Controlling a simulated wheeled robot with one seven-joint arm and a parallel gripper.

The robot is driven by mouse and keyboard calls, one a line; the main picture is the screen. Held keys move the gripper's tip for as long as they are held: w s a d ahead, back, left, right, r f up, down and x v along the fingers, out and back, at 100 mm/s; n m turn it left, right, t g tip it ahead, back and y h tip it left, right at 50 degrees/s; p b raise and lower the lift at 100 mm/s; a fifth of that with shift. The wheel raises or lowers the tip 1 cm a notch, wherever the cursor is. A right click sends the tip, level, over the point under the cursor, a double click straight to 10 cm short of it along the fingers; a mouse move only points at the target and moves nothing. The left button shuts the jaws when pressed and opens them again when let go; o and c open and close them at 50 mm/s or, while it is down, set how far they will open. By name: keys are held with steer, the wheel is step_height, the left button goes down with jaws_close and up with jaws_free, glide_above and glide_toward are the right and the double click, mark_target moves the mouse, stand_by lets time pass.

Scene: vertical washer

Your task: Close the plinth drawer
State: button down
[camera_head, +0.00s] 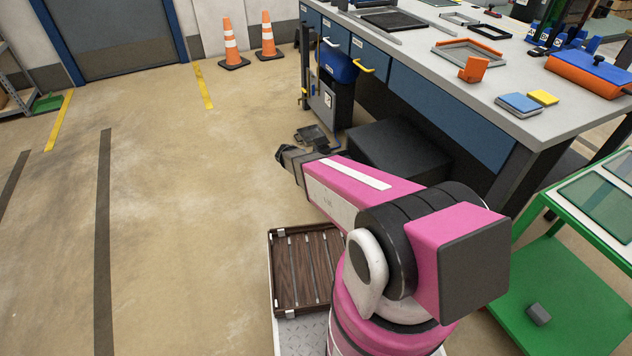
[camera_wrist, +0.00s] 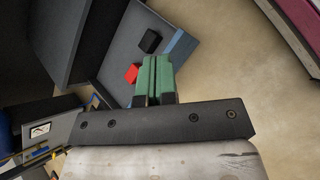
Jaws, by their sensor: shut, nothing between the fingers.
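What looks like the plinth drawer (camera_wrist: 122,48) is a low grey tray with a blue front edge (camera_wrist: 182,46). In the wrist view it sticks out from beside a dark box-shaped body. A black block (camera_wrist: 150,41) and a red block (camera_wrist: 131,73) lie in it. My gripper (camera_wrist: 158,58) has green fingers pressed together with nothing between them. In that view the fingertips overlap the drawer's front part; I cannot tell whether they touch. In the head view my gripper (camera_head: 281,153) is low, left of the bench, and the drawer cannot be made out clearly.
A green cart (camera_head: 560,300) is at right. Two orange cones (camera_head: 232,45) stand at the back. The floor at left is open.

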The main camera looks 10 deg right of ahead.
steer(key=w+a+f+n+t+h, duration=0.35)
steer(key=w+a+f+n, duration=0.2)
steer(key=f, duration=0.35)
steer(key=w+a+f+n+t+h, duration=0.3)
steer(key=w+a+f+n+h, duration=0.15)
steer(key=a+f, duration=0.3)
steer(key=x, duration=1.4)
steer(key=shift+s+d+f, duration=0.2)
steer(key=shift+d+f, duration=0.15)
steer(key=shift+d, duration=0.1)
steer(key=x, duration=2.4)
steer(key=shift+d+f, duration=0.3)
